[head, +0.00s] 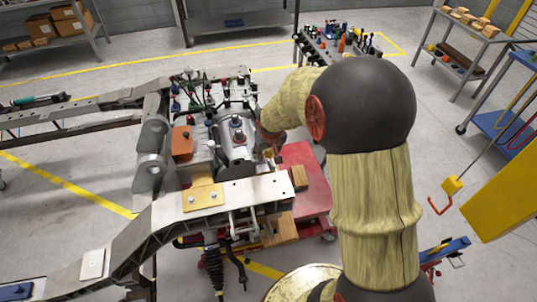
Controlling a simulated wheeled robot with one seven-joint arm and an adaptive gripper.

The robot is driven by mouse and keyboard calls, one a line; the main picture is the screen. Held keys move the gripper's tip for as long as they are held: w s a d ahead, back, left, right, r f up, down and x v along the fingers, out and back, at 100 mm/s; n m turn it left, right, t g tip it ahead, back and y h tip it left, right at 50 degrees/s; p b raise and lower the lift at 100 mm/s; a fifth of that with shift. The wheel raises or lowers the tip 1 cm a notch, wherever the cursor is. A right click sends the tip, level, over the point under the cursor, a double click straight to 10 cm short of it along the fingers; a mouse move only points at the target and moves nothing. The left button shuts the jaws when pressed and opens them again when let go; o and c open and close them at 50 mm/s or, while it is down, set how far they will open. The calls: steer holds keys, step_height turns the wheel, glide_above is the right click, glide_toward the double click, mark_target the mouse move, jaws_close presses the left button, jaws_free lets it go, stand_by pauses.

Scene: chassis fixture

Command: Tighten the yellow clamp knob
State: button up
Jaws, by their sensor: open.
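My arm reaches in from the right, and my gripper (268,148) is at the right side of the chassis fixture, beside the grey cylindrical housing (238,143). The gripper is open, small in the view and partly covered by my own arm. A small yellow spot (269,154), possibly the yellow clamp knob, shows right at the gripper's tip. I cannot tell whether the fingers touch it or stand around it. A yellow plate (203,197) with two bolts lies on the near crossmember (250,195).
Grey chassis rails (95,103) run to the left. A red cart (308,185) with wooden blocks stands under the fixture's right side. A tool table (340,52) is behind my arm. A yellow-and-blue stand is at the far right. Grey floor is open at lower left.

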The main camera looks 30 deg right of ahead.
steer(key=shift+x, duration=1)
steer(key=shift+c, duration=1.2)
steer(key=c, duration=0.7)
jaws_close()
